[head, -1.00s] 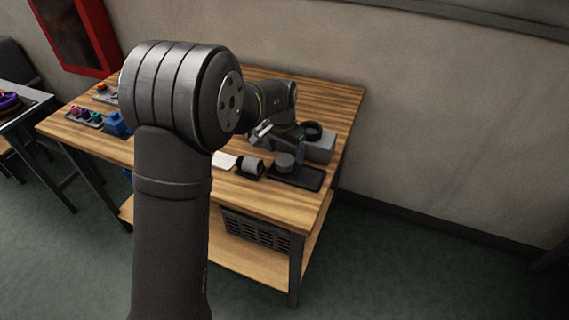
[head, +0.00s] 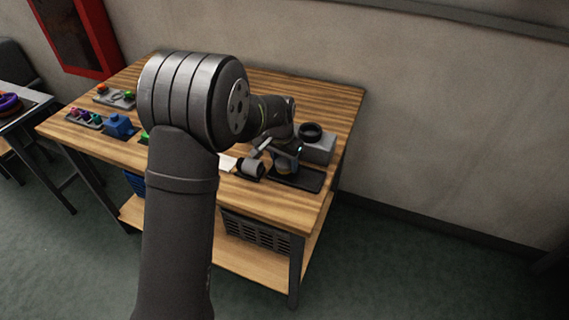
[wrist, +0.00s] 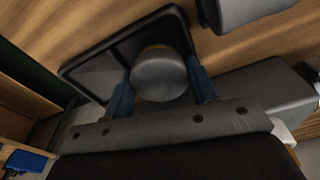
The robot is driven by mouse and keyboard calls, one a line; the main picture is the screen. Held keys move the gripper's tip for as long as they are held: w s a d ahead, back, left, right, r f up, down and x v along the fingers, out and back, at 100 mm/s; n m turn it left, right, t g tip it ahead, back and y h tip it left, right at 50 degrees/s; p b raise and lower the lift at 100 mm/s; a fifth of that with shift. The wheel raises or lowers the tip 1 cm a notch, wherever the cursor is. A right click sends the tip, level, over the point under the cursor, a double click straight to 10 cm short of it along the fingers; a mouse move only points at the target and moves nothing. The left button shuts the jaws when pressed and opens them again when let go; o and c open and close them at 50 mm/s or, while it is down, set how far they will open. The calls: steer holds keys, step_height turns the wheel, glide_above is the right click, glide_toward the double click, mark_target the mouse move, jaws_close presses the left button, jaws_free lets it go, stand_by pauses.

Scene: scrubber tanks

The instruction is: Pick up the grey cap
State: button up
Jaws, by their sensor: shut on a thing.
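The grey cap (wrist: 160,74) is round with a smooth top. It shows in the wrist view between the two blue fingers of my gripper (wrist: 161,90), which is shut on it. The cap is over the black tray (wrist: 92,76); I cannot tell whether it still touches it. In the head view my gripper (head: 284,165) is low over the black tray (head: 308,182) at the right front of the wooden table, and the cap is mostly hidden by the gripper.
A grey box (head: 319,149) with a black ring (head: 310,131) stands behind the tray. A grey-and-black rounded piece (head: 251,168) lies left of the tray. A blue block (head: 119,126) and small coloured parts stand at the table's left. The table's back (head: 320,95) is clear.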

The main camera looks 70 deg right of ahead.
mark_target(286, 160)
steer(key=shift+r, duration=0.1)
step_height(286, 160, up, 4)
steer(key=shift+r, duration=0.15)
steer(key=s+a+r, duration=0.4)
steer(key=s+r, duration=0.2)
steer(key=s, duration=0.4)
steer(key=w+d+r, duration=0.3)
steer(key=d, duration=0.4)
steer(key=w+d+r, duration=0.3)
steer(key=d+r, duration=0.1)
steer(key=d, duration=0.4)
steer(key=shift+s+f, duration=0.1)
steer(key=shift+f, duration=3)
steer(key=shift+f, duration=0.35)
steer(key=shift+f, duration=0.3)
steer(key=shift+a+f, duration=0.15)
steer(key=shift+f, duration=0.8)
